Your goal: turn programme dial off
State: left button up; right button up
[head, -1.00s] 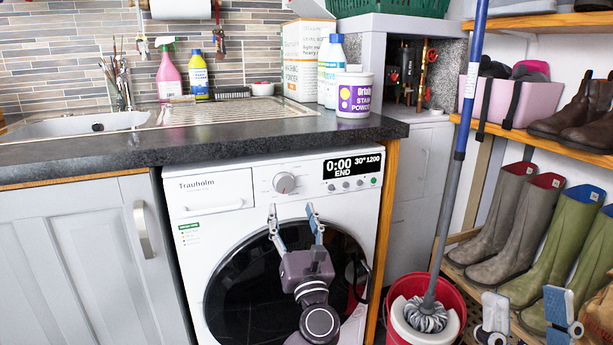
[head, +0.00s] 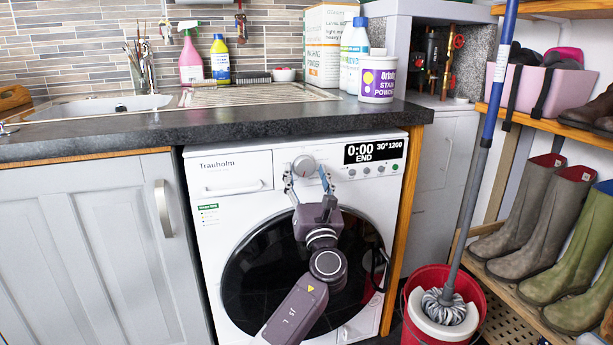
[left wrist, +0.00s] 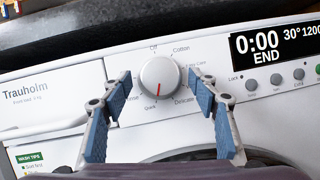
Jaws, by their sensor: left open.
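The programme dial (head: 304,166) is a round silver-white knob on the washing machine's (head: 222,165) front panel. In the left wrist view the dial (left wrist: 159,76) has a red mark pointing down, near the word Quick; Off is printed above it. The display (left wrist: 270,45) reads 0:00 END. My left gripper (head: 307,174) is open just below the dial. In the left wrist view its two blue-padded fingers (left wrist: 159,90) stand on either side of the dial, with a visible gap on each side. My right gripper is not in view.
The dark worktop (head: 250,117) overhangs just above the panel. A red bucket (head: 440,278) with a mop (head: 445,307) stands to the right of the machine, near a boot rack (head: 515,275). Detergent bottles and a stain powder tub (head: 377,84) stand on the worktop.

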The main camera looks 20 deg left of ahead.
pick_arm(q)
jog(key=shift+c, duration=0.3)
jog(key=c, duration=1.1)
jog(key=shift+f, duration=0.1)
